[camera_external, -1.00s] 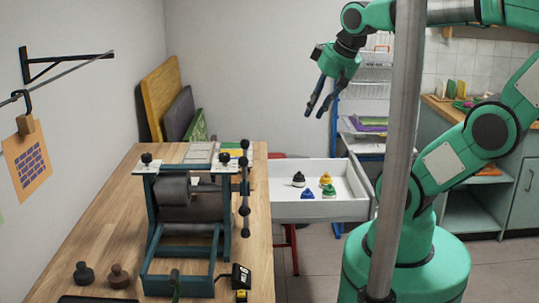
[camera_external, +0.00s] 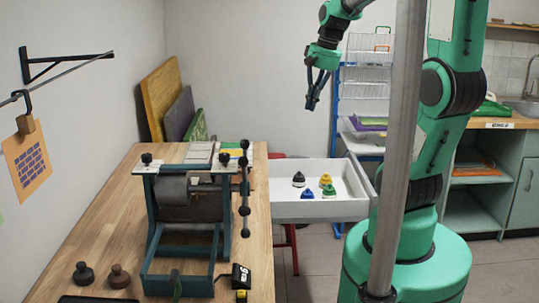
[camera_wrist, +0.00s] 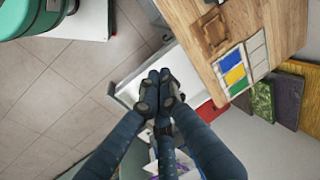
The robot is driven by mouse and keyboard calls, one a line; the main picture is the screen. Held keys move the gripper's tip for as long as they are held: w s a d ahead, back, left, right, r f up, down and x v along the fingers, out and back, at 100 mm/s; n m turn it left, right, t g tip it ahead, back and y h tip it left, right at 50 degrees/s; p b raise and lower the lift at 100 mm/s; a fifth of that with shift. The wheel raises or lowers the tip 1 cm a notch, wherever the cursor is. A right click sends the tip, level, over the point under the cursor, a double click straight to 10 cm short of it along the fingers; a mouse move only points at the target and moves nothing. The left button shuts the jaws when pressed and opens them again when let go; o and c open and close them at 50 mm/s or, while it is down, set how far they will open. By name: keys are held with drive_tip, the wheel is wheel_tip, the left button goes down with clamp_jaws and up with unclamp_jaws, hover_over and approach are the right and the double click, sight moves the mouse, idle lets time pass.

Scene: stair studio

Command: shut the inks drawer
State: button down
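The inks drawer (camera_external: 318,211) is a white tray pulled out to the right from the wooden table in the external view. It holds several small ink pots with black, yellow, blue and green colours. Its front panel (camera_external: 363,180) is at the right end, partly behind a grey post. My gripper (camera_external: 311,104) hangs above and behind the drawer, pointing down, apart from it. Its fingers are together, with nothing between them. In the wrist view my gripper (camera_wrist: 160,78) covers part of the white drawer (camera_wrist: 135,88).
The wooden table (camera_external: 258,240) carries a teal roller press (camera_external: 185,200). A blue wire rack (camera_external: 368,90) stands behind the drawer. A grey vertical post (camera_external: 398,130) crosses the view in front of my arm. Panels (camera_external: 165,95) lean on the wall.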

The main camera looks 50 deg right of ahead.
drive_tip(key=w+d+f+m+y, duration=0.1)
drive_tip(key=d+f+m, duration=0.3)
drive_tip(key=d, duration=0.5)
drive_tip(key=d+f+m+y+p, duration=0.1)
drive_tip(key=d+f+m, duration=0.2)
drive_tip(key=d+f, duration=0.5)
drive_tip(key=w+d+f+m+y, duration=0.1)
drive_tip(key=d+f+m, duration=0.25)
drive_tip(key=d, duration=0.65)
drive_tip(key=s+d+f+m+t+y, duration=0.1)
drive_tip(key=s+d+f+m, duration=0.3)
drive_tip(key=s+d+f, duration=0.4)
drive_tip(key=s+d+f+m+t+y+p, duration=0.1)
drive_tip(key=s+d+f+m+t, duration=0.1)
drive_tip(key=s+d+f+m, duration=0.3)
drive_tip(key=s+d+f, duration=0.2)
drive_tip(key=f, duration=0.3)
drive_tip(key=s+d+f, duration=0.2)
drive_tip(key=d+f, duration=0.1)
drive_tip(key=f, duration=0.2)
drive_tip(key=shift+d+f+t, duration=0.25)
drive_tip(key=shift+f+t, duration=0.05)
drive_tip(key=shift+t, duration=0.1)
drive_tip(key=w+a+r+b+x, duration=0.1)
drive_tip(key=r+b+x, duration=0.1)
drive_tip(key=x, duration=1)
drive_tip(key=shift+w+a+f, duration=0.2)
drive_tip(key=shift+w+a, duration=0.15)
drive_tip(key=shift+a, duration=0.2)
